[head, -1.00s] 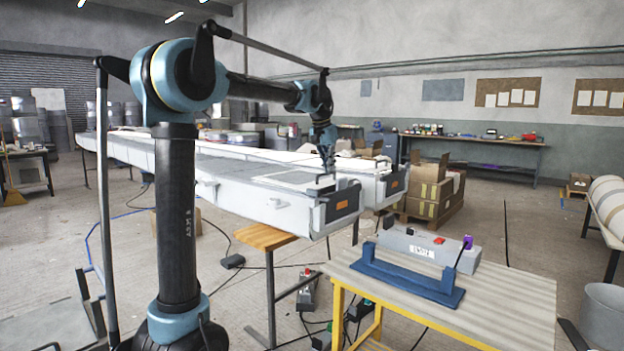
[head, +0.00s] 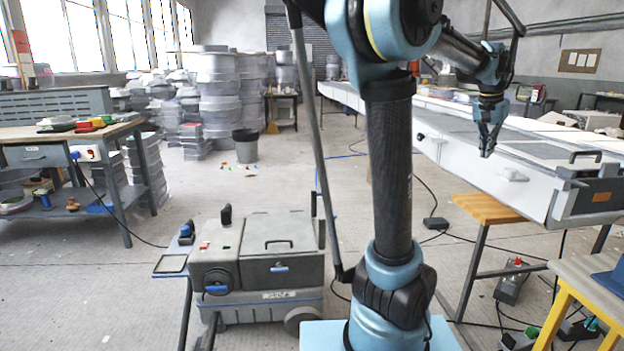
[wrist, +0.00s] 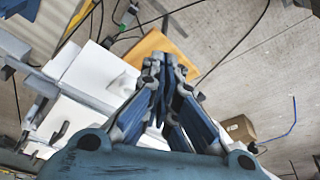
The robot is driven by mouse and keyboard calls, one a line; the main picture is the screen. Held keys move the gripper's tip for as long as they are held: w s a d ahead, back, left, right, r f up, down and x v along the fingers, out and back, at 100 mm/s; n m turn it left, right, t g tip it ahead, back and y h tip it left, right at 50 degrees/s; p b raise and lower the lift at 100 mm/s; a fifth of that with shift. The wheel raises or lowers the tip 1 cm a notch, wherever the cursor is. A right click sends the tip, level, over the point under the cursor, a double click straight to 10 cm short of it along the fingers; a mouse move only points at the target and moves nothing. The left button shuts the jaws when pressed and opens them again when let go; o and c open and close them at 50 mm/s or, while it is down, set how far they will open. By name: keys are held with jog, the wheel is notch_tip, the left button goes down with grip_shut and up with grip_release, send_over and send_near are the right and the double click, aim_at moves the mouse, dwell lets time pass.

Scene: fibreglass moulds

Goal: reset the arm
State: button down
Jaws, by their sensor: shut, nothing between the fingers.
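My gripper (head: 487,153) hangs pointing down at the right of the head view, at the end of my raised arm. Its fingers are closed together with nothing between them. It appears in front of the long white mould (head: 510,175); the gap between them is hard to judge. In the wrist view my gripper (wrist: 160,62) shows its blue fingers meeting at the tips, over the wooden stool top (wrist: 150,48) and the floor.
The wooden stool (head: 487,209) stands beside the mould. A grey wheeled machine (head: 255,262) stands at lower left of my arm. A workbench (head: 75,135) is at far left, with stacked grey drums (head: 218,95) behind. Cables cross the floor; open floor lies in the middle.

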jog(key=s+a+f+n, duration=0.15)
jog(key=a+f, duration=0.25)
jog(key=a, duration=0.4)
jog(key=s+a+f+n+y, duration=0.1)
jog(key=a+f+n, duration=0.15)
jog(key=a, duration=0.55)
jog(key=s+a+f+n, duration=0.1)
jog(key=a+f+n, duration=0.1)
jog(key=a+f, duration=0.45)
jog(key=s+a+f+n+y, duration=0.1)
jog(key=s+a+f+n, duration=0.3)
jog(key=s+a+f, duration=0.8)
jog(key=a, duration=0.2)
jog(key=shift+a+f+n+y, duration=0.3)
jog(key=shift+f+n+y, duration=0.1)
